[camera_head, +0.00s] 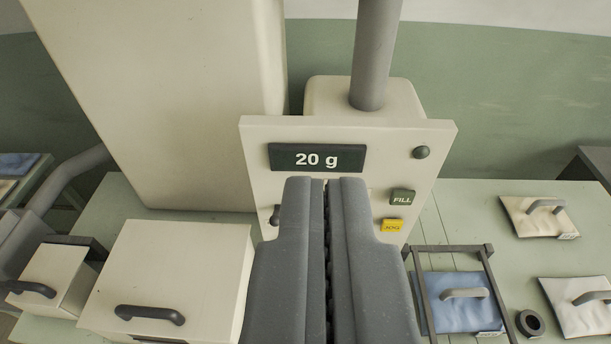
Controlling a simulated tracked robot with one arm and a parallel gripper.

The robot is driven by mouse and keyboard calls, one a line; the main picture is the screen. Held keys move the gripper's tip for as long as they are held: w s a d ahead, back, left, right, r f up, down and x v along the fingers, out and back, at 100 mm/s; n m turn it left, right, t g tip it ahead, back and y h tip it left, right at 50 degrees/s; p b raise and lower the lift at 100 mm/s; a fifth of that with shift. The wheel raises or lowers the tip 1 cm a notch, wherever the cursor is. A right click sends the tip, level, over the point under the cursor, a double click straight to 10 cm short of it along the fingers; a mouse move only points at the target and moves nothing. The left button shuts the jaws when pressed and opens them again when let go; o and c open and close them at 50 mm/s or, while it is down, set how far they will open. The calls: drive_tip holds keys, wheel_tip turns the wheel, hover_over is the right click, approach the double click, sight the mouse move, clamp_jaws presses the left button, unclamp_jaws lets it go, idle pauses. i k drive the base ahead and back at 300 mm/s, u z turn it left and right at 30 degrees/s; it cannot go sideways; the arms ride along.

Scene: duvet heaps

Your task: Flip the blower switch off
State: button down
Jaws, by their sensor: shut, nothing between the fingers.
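A cream control panel (258,140) stands in the middle of the view. It has a dark display (317,158) reading "20 g", a green FILL button (402,197) and a yellow button (392,225) with small lettering. A small dark lever (275,215) sits at the panel's lower left, partly beside my gripper; it may be the blower switch, but no label shows. My gripper (326,181) is shut and empty, in front of the panel with its tips just below the display. It hides the panel's lower middle.
A round dark knob or lamp (420,152) is at the panel's upper right. A grey pipe (376,50) rises behind. Cream boxes with dark handles (170,265) stand left. A dark frame (487,250) surrounds a blue handled pad (455,312); cream pads (540,216) and a dark ring (530,323) lie right.

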sight(274, 220)
drive_tip(key=z, duration=0.7)
drive_tip(key=k, duration=0.9)
drive_tip(key=u, duration=0.75)
drive_tip(key=i, duration=1.05)
drive_tip(key=z, duration=0.05)
